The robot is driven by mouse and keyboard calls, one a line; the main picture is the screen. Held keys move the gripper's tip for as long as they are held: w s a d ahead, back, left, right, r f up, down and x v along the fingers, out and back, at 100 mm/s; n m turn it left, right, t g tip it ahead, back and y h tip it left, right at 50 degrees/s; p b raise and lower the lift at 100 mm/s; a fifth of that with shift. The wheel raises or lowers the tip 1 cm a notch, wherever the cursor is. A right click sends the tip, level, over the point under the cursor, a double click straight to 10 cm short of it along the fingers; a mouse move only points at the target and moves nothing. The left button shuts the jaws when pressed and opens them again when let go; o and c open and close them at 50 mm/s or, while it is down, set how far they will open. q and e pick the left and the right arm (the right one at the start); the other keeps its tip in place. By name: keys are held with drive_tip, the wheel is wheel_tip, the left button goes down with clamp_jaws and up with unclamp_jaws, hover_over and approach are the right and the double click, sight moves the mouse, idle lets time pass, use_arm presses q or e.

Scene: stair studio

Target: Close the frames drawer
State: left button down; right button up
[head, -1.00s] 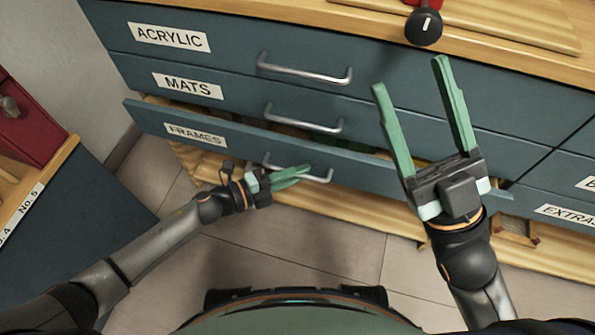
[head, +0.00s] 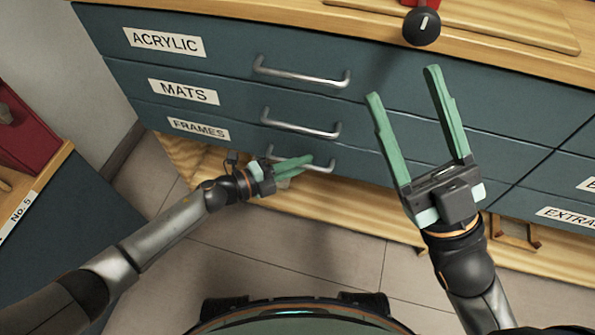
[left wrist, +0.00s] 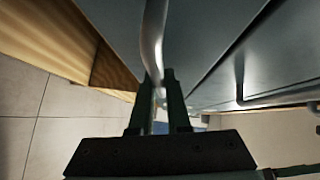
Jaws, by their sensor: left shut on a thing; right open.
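The frames drawer (head: 240,139) is the lowest blue drawer on the left of the cabinet, labelled FRAMES. Its front looks level with the drawers above, with no opening visible at its top edge. My left gripper (head: 298,169) is shut on the metal handle (head: 320,167) of this drawer. In the left wrist view, the handle bar (left wrist: 152,45) runs between the two fingers of the gripper (left wrist: 160,85). My right gripper (head: 402,85) is open and empty, in front of the cabinet to the right of the handles.
Above are the MATS drawer (head: 230,105) and the ACRYLIC drawer (head: 225,50), both flush. A black knob (head: 421,27) sits at the worktop edge. A red box (head: 25,130) stands on a side unit at the left. Tiled floor (head: 290,235) is free below.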

use_arm(q)
drive_tip(key=shift+w, duration=0.2)
drive_tip(key=c, duration=1.2)
unclamp_jaws()
drive_tip(key=shift+r, duration=0.1)
drive_tip(key=shift+o, duration=0.2)
drive_tip(key=p+v, duration=0.3)
drive_tip(key=v, duration=0.9)
drive_tip(key=shift+s+a, duration=0.2)
drive_tip(key=shift+a, duration=0.05)
